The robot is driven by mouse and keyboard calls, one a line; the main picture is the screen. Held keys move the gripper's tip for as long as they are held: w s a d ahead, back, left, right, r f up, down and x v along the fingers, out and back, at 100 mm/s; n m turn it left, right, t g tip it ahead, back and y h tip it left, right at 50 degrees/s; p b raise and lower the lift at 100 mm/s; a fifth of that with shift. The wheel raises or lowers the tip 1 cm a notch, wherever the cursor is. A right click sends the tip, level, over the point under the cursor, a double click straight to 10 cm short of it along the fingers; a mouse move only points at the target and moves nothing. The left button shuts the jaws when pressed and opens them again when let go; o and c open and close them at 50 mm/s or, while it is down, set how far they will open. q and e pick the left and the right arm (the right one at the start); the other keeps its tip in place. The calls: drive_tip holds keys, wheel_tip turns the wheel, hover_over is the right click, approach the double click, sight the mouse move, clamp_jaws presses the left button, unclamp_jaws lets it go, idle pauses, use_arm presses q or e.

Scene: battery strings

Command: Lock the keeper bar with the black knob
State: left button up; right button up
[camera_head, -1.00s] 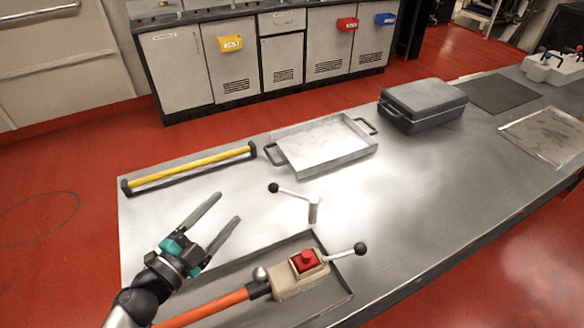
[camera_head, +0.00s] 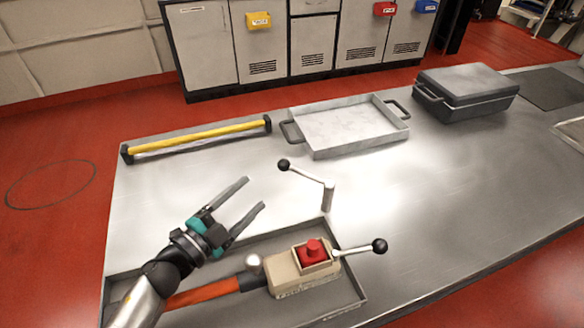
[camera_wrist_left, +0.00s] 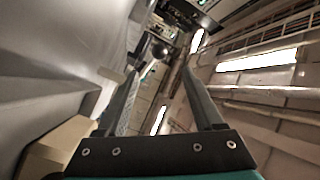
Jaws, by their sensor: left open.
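A pale crank-like bar (camera_head: 308,175) with a black knob (camera_head: 283,164) at its left end is joined to a short upright post (camera_head: 328,196) on the metal bench. A second black-knobbed lever (camera_head: 362,248) sticks out to the right of a beige box with a red button (camera_head: 313,250). My left gripper (camera_head: 254,193) is open and empty, its two fingers pointing up and right. Its tips are apart from the bar's knob, to its lower left. Its spread fingers also show in the left wrist view (camera_wrist_left: 163,70). My right gripper is not in view.
The beige box and its orange handle (camera_head: 205,292) lie in a shallow tray (camera_head: 350,287) below the gripper. A yellow bar (camera_head: 200,138) lies along the far bench edge. A shallow handled pan (camera_head: 350,128) and dark case (camera_head: 465,92) stand behind. The bench centre right is clear.

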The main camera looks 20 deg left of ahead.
sight(283, 165)
use_arm(q)
drive_tip(key=b+x, duration=0.1)
drive_tip(key=x, duration=1.4)
drive_tip(key=shift+w, duration=0.15)
drive_tip(key=shift+d, duration=0.1)
drive_tip(key=shift+c, duration=0.3)
clamp_jaws()
idle(0.7)
